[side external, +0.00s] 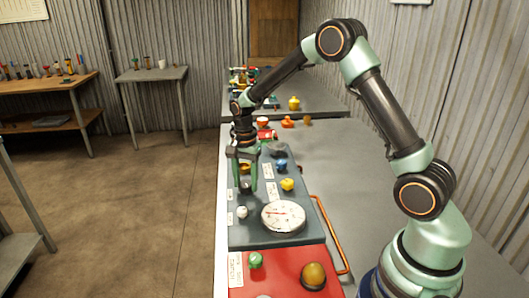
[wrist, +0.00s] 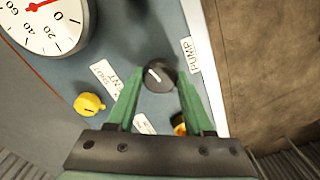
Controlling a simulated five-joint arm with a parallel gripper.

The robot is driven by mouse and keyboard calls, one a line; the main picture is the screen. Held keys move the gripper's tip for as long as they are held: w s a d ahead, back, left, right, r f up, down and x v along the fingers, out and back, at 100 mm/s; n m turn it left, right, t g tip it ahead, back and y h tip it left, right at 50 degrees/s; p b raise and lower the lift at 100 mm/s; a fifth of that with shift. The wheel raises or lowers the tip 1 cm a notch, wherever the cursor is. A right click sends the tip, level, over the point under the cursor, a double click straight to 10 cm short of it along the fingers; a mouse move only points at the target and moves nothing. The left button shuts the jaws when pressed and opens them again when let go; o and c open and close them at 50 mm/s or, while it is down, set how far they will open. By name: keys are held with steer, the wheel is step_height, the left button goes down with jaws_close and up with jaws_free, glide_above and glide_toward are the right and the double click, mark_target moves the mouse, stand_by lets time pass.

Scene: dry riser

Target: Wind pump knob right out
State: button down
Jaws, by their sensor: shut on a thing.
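The pump knob (wrist: 160,77) is a round dark grey knob with a white pointer mark, which points to the upper left in the wrist view. It sits on the blue-grey panel (wrist: 112,45) beside a white label reading PUMP (wrist: 190,56). My gripper (wrist: 161,72) has its two green fingers on either side of the knob, shut on it. In the side view my gripper (side external: 244,188) points down at the panel's left part.
A yellow knob (wrist: 89,104) and a round white gauge (wrist: 45,22) with a red needle are near. A red panel (side external: 280,279) with green and orange knobs is nearer the side camera. Open floor lies left of the bench.

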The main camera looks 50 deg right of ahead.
steer(key=n, duration=0.3)
steer(key=shift+n, duration=0.4)
steer(key=n, duration=0.3)
steer(key=shift+n, duration=0.3)
steer(key=n, duration=0.3)
steer(key=shift+n, duration=2.2)
steer(key=shift+c, duration=1.4)
jaws_free()
